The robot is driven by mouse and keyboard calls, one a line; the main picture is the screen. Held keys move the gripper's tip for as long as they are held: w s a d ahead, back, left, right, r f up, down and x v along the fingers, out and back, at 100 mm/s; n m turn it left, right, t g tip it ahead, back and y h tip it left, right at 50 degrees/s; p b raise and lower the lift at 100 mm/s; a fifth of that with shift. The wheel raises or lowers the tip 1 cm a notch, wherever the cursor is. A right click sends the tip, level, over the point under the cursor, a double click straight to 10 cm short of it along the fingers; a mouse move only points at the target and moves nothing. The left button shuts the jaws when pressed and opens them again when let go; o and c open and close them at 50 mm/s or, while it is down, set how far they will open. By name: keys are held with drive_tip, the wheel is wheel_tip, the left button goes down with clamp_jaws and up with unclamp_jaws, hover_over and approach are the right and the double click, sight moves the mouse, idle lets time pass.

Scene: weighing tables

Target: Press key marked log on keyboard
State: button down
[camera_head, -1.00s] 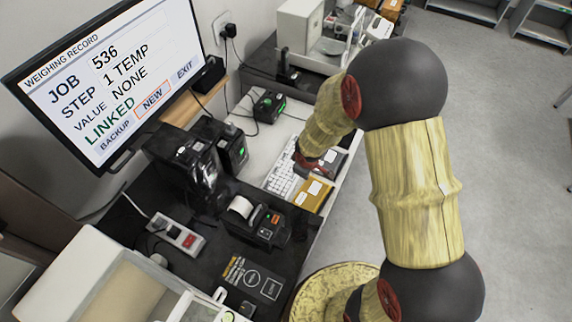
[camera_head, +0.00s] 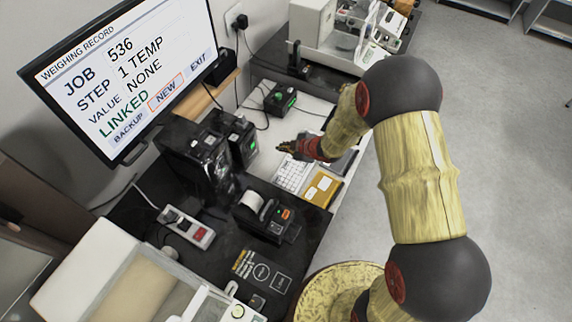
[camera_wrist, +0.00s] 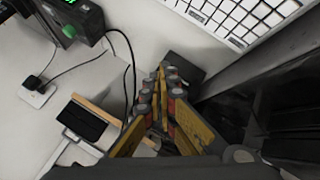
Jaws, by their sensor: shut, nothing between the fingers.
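The white keyboard (camera_head: 291,177) lies on the white tabletop in the head view, partly behind my arm. Part of it shows at the top right of the wrist view (camera_wrist: 228,14). Its key markings are too small to read, so I cannot pick out the log key. My gripper (camera_head: 284,147) is at the far end of the keyboard in the head view, pointing left. In the wrist view my gripper (camera_wrist: 161,72) has its fingertips together and empty, beside the keyboard and not over its visible keys. Its height cannot be told.
The monitor (camera_head: 130,75) shows a weighing record with NEW outlined and LINKED. A yellow package (camera_head: 322,189) lies next to the keyboard. A black printer (camera_head: 267,217) stands nearer.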

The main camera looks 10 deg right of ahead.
sight(285, 166)
drive_tip(key=shift+f, duration=0.1)
wheel_tip(285, 166, down, 9)
drive_tip(key=b, duration=0.7)
idle(1.3)
drive_tip(key=shift+f+b, duration=0.25)
drive_tip(key=shift+b, duration=0.2)
drive_tip(key=shift+f+b, duration=0.3)
drive_tip(key=shift+f, duration=0.05)
idle(0.5)
idle(0.4)
drive_tip(key=shift+r+p, duration=0.7)
drive_tip(key=shift+r, duration=0.1)
drive_tip(key=shift+r, duration=0.1)
